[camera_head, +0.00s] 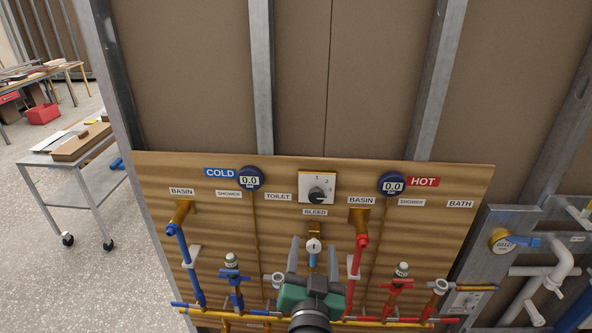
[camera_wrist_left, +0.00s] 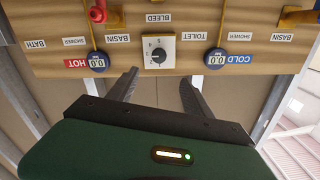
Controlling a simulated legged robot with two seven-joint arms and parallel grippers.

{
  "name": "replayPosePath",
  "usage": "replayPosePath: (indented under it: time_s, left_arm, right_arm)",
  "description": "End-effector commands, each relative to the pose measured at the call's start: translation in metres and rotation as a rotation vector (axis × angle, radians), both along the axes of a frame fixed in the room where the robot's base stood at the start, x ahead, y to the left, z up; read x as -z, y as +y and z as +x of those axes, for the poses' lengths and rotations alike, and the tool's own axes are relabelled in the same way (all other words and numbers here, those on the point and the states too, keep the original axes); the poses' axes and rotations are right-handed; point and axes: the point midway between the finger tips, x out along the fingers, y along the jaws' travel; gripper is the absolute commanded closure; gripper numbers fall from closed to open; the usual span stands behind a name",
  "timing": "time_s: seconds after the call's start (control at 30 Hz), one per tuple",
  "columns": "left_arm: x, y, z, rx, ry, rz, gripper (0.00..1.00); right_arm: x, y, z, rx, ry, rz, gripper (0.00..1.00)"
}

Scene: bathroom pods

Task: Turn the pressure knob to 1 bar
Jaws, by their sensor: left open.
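The pressure knob (camera_head: 317,194) is a small black dial on a white square plate (camera_head: 304,178) with printed numbers. It sits between two round blue gauges on the wooden panel. It also shows in the left wrist view (camera_wrist_left: 158,55), upside down. My left gripper (camera_head: 313,246) has a green body and two dark grey fingers. It is open and empty, below the knob in the head view and apart from it. In the left wrist view its fingers (camera_wrist_left: 159,78) point towards the plate, one on each side of the knob. My right gripper is not in view.
The cold gauge (camera_head: 250,178) and the hot gauge (camera_head: 391,184) both read 0.0. Blue pipes (camera_head: 190,265) and red pipes (camera_head: 357,270) with valves stick out from the panel on both sides of my gripper. A metal cart (camera_head: 85,170) stands at left.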

Motion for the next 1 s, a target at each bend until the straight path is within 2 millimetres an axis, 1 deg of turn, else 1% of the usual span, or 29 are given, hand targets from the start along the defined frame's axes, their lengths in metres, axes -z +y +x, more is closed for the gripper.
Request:
replayPosePath:
  time_s: [0.03,0.13,0.23,0.6,0.7,0.83,0.9,1.0]
  left_arm:
    - [-0.007,0.000,0.000,-0.004,-0.007,0.003,0.41]
    - [-0.006,-0.001,0.008,-0.009,-0.012,0.005,0.41]
    - [-0.006,-0.002,0.025,-0.009,-0.010,0.006,0.41]
    - [-0.010,0.002,0.120,-0.009,-0.011,0.003,0.41]
    - [-0.009,0.003,0.142,-0.007,-0.011,0.003,0.41]
    - [-0.008,0.003,0.160,-0.007,-0.011,0.001,0.41]
    - [-0.006,0.001,0.165,-0.006,-0.011,0.002,0.41]
    - [-0.005,0.000,0.167,-0.005,-0.011,0.003,0.41]
  right_arm:
    - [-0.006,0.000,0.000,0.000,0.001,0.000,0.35]
    - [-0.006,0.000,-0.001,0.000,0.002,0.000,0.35]
    - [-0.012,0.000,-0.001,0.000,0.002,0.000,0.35]
    - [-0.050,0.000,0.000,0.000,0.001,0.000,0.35]
    - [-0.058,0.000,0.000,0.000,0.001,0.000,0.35]
    - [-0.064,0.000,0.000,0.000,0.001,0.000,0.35]
    - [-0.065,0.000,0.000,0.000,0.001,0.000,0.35]
    - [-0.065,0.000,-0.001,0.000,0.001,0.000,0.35]
